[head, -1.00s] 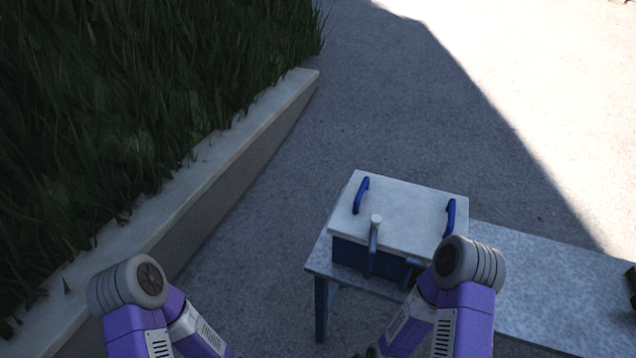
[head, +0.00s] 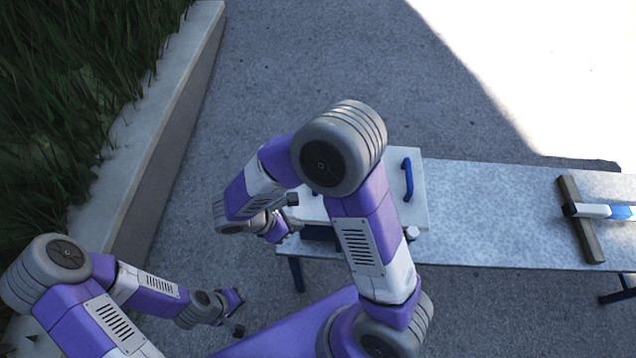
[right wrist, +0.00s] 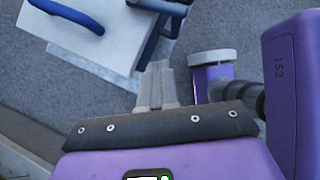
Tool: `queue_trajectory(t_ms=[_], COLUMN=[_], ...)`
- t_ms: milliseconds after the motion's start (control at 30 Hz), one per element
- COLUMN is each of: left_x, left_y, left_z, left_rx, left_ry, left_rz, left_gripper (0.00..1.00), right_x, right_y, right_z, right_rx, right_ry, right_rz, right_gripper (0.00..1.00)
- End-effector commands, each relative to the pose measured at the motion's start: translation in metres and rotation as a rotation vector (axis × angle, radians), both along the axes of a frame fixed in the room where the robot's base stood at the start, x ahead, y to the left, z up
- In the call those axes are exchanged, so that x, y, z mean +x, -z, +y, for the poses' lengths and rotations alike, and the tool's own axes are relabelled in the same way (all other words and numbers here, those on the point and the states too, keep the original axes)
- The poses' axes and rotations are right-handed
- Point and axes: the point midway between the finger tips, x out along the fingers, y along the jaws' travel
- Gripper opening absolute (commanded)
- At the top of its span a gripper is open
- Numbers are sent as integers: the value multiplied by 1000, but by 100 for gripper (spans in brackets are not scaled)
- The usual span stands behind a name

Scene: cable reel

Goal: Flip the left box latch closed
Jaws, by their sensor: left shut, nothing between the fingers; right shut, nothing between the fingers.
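The box (head: 424,206) has a pale lid with blue handles and stands on the bench. My right arm covers much of its lid and front in the head view. A pale round knob (head: 411,232) shows at the front right of the box. The left latch is hidden in the head view. In the right wrist view the pale lid (right wrist: 105,30) fills the upper left, with blue parts (right wrist: 155,40) along its edge. My right gripper (right wrist: 155,86) is shut and empty, close to these parts; contact is unclear. My left gripper (head: 241,297) is shut and empty, lower left of the box.
The bench (head: 490,200) runs right from the box. A dark bar (head: 580,218) with a white and blue piece (head: 605,211) lies on it. A low wall (head: 165,130) with grass stands at left. The paving (head: 330,60) behind the box is clear.

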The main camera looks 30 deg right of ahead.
Motion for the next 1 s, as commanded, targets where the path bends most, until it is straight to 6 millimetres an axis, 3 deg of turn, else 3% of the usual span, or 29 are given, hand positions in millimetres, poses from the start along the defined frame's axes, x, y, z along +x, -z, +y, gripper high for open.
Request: queue_trajectory(t_ms=[33,100,200,367,733,1000], left_x=[0,0,0,-1,0,0], left_y=[-5,-7,-7,-5,-1,-8], left_z=[0,0,0,0,0,0], left_rx=[0,0,0,0,0,0], left_ry=[0,0,-1,-1,0,0], left_rz=[1,1,1,1,1,1], left_gripper=[0,0,0,0,0,0], right_x=[6,11,14,15,19,23], right_y=[-17,-29,-32,-15,45,46], right_z=[0,-2,-6,-20,-71,-104], right_rx=[-37,-75,-98,-101,-98,-97], right_ry=[-36,-64,-79,-77,-75,-74], right_rz=[-19,-35,-43,-39,-37,-41], right_gripper=[0,0,0,0,0,0])
